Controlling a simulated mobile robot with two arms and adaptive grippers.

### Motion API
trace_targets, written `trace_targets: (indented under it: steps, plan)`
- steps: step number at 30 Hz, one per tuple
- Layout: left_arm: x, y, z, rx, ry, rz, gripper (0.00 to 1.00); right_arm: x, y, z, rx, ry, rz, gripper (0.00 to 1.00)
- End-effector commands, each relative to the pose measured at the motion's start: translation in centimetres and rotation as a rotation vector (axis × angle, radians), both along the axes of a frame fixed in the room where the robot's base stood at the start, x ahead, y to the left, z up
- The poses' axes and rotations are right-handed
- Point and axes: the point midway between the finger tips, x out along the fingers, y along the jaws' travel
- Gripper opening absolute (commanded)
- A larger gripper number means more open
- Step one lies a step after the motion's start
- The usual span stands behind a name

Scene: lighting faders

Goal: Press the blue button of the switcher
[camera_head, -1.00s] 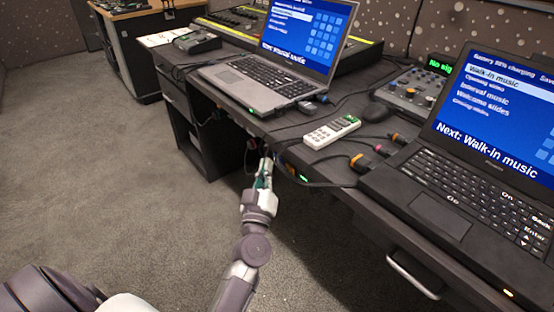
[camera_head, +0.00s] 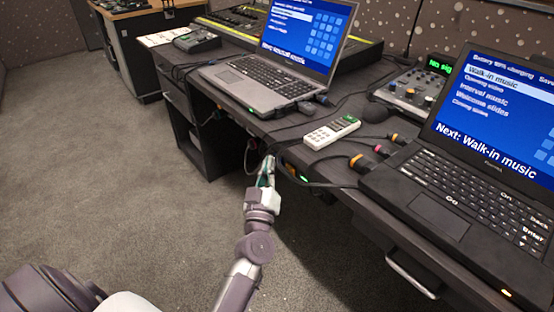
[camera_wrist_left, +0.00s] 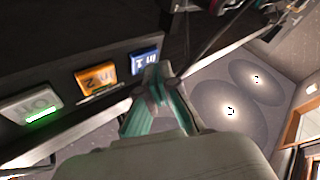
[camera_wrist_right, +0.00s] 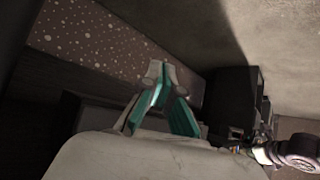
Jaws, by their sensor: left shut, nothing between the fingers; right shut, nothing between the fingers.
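The switcher (camera_wrist_left: 70,108) is a dark unit under the desk's front edge. In the left wrist view it carries a row of buttons: a pale one with a green light (camera_wrist_left: 38,108), an orange one (camera_wrist_left: 96,76) and the blue button (camera_wrist_left: 146,58). The switcher's green light (camera_head: 303,179) shows small in the head view. My left gripper (camera_wrist_left: 157,82) is shut and empty, its tips close beside the blue button and overlapping its lower edge in the picture; I cannot tell whether they touch. My right gripper (camera_wrist_right: 160,80) is shut and empty, away from the switcher.
The desk holds a grey laptop (camera_head: 262,80), a black laptop (camera_head: 440,200), a white remote (camera_head: 331,131) and a small mixer (camera_head: 412,92). Cables hang around the desk edge near my left gripper. A drawer handle (camera_head: 410,274) sticks out below the black laptop. The carpet at left is clear.

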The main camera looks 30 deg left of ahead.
Motion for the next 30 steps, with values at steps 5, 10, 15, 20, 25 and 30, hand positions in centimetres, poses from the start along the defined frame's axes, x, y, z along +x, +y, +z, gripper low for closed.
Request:
trace_targets:
  steps: [5,10,15,20,25,30]
  plan:
    - [0.11,-0.05,0.02,0.000,0.000,0.000,0.00,-0.06,-0.04,-0.02,-0.002,0.005,-0.001,0.00]
    - [0.23,-0.09,0.01,-0.001,0.000,0.000,0.00,-0.26,-0.11,-0.21,-0.005,0.019,0.000,0.00]
    - [0.35,-0.15,0.02,-0.001,0.000,0.000,0.00,-0.35,-0.17,-0.28,-0.008,0.026,-0.001,0.00]
    - [0.45,-0.19,0.02,-0.001,0.000,0.000,0.00,-0.44,-0.23,-0.36,-0.010,0.033,-0.001,0.00]
    - [0.56,-0.24,0.03,-0.001,0.000,0.000,0.00,-0.63,-0.31,-0.53,-0.013,0.046,-0.002,0.00]
    - [0.63,-0.28,0.00,-0.001,0.000,0.000,0.00,-0.74,-0.37,-0.64,-0.015,0.054,-0.003,0.00]
